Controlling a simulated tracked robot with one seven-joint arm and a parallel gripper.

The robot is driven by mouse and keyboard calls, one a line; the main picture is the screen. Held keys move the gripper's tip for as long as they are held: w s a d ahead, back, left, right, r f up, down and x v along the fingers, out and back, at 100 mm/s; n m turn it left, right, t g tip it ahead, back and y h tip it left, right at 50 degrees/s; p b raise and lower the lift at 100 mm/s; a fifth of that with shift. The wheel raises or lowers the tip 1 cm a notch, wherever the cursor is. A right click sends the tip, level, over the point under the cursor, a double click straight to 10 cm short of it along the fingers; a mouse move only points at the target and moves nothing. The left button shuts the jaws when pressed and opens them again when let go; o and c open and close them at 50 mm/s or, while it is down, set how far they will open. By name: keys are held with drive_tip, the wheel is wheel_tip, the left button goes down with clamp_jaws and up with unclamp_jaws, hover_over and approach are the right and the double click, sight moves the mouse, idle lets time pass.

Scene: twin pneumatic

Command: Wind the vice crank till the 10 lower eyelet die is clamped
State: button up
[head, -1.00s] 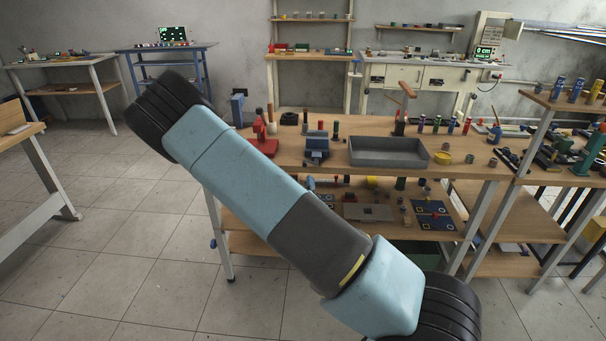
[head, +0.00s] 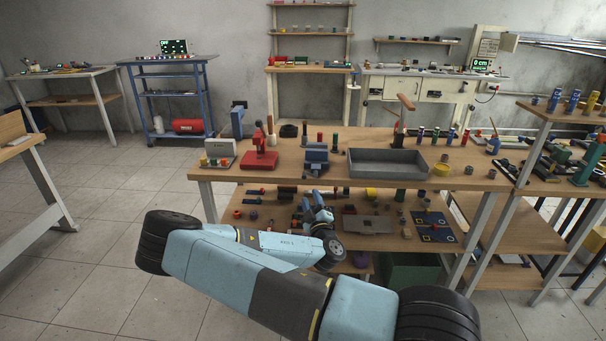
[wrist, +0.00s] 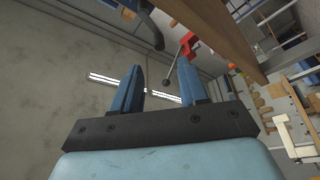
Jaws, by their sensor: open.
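A blue vice-like device (head: 316,157) stands on the front bench top, between the red press and the grey tray. Its crank and any eyelet die in it are too small to make out. My gripper (head: 309,198) is below the bench top, in front of the lower shelf, and partly hidden by my own arm. In the wrist view my gripper (wrist: 154,80) has two blue fingers apart with nothing between them. It points upward past the bench edge, and the vice cannot be told there.
The bench edge (wrist: 222,38) runs close to the fingers in the wrist view. A red press (head: 259,160) and a grey tray (head: 388,168) flank the vice. The lower shelf (head: 262,226) holds several small parts. Floor left of the bench is clear.

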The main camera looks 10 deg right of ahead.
sight(310, 175)
drive_tip(key=x, duration=1.3)
drive_tip(key=shift+w, duration=0.25)
drive_tip(key=shift+c, duration=0.2)
clamp_jaws()
